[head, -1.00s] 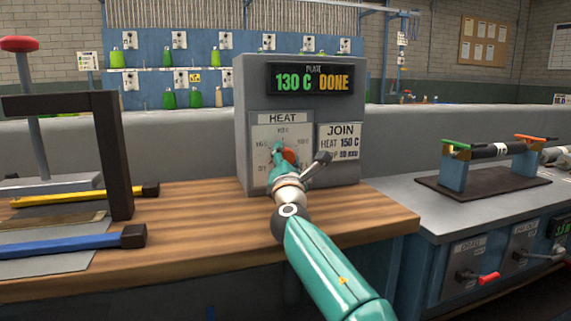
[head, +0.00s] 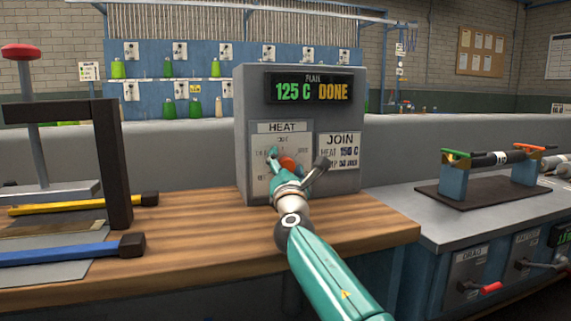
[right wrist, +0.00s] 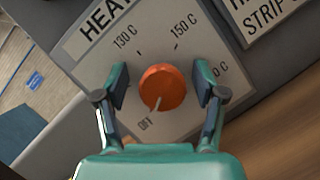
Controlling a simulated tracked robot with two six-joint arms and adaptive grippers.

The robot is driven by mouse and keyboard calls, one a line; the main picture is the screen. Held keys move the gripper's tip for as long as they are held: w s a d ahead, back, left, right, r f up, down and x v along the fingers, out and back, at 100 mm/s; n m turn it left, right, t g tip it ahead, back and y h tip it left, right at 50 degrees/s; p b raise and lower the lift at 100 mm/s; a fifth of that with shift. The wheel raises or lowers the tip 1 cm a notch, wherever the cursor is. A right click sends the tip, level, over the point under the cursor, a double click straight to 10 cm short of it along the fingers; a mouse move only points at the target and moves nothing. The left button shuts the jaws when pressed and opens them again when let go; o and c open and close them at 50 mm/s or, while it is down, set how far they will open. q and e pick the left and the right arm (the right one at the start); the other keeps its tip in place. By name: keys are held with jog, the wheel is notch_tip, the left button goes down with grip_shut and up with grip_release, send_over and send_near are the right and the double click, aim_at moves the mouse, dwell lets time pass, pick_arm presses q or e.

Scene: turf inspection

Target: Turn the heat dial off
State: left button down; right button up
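The orange heat dial (head: 288,162) sits on the white HEAT plate of the grey control box (head: 250,95). In the right wrist view the dial (right wrist: 163,86) has its white pointer line aimed at the OFF mark (right wrist: 145,124). My right gripper (head: 298,161) is in front of the dial. In the right wrist view its fingers (right wrist: 162,86) stand open on both sides of the dial, with a gap on each side. The box's display (head: 312,91) reads 125 C DONE. My left gripper is not in view.
A JOIN card (head: 340,150) is right of the dial. On the wooden bench, a press with a red knob (head: 21,51), a dark frame and yellow (head: 80,204) and blue (head: 70,249) handled tools stand left. A roller stand (head: 490,187) is right.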

jog(key=shift+s+f, duration=0.25)
jog(key=shift+v, duration=3.4)
jog(key=shift+s+r, duration=0.1)
jog(key=shift+r, duration=0.05)
